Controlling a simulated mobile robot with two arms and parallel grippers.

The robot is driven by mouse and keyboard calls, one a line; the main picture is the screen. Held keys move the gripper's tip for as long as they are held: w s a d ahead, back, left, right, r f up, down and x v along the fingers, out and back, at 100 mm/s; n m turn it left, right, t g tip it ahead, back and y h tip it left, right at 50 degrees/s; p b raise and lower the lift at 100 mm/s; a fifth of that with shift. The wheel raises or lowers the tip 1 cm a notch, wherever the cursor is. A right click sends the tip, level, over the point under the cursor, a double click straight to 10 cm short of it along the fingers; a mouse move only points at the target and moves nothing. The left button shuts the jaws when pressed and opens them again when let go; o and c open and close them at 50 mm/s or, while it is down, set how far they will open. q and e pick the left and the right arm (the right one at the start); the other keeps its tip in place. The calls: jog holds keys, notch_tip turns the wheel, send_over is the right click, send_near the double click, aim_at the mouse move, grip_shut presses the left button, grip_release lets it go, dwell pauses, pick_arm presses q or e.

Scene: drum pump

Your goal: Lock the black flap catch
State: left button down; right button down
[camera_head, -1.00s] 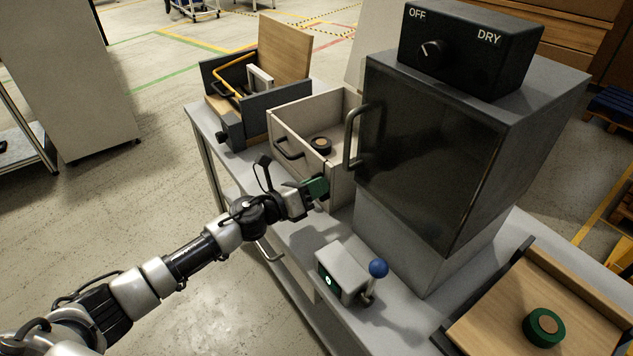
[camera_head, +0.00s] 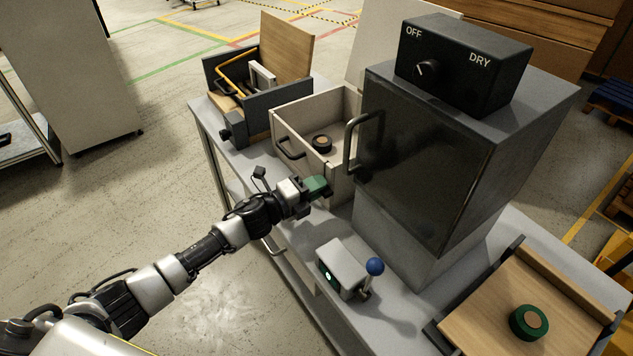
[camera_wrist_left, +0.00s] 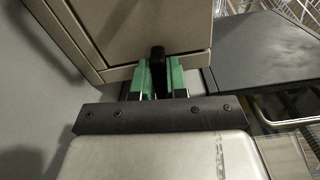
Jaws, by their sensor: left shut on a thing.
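The black flap catch (camera_wrist_left: 158,54) shows in the left wrist view as a small black upright piece at the lower edge of a beige box (camera_wrist_left: 128,30). My left gripper (camera_wrist_left: 158,78) has its two green fingers on either side of it and is shut on it. In the head view my left gripper (camera_head: 320,186) is at the front corner of the open-topped beige box (camera_head: 300,118), with its green fingers against that corner. There the catch is mostly hidden by the fingers. My right gripper is not in view.
A dark-fronted cabinet (camera_head: 420,160) with a bar handle stands right of the box. A small grey box with a blue-knobbed lever (camera_head: 375,267) is in front of it. A green-rimmed disc (camera_head: 529,322) lies on a wooden tray at right. A grey bin (camera_head: 262,112) stands behind left.

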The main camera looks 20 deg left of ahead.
pick_arm(q)
jog(key=shift+n, duration=0.6)
jog(key=c, duration=1.1)
grip_release()
jog(key=shift+f, duration=0.1)
jog(key=shift+c, duration=0.2)
jog(key=v, duration=1)
jog(key=shift+s+a+b, duration=0.3)
jog(key=shift+b, duration=0.15)
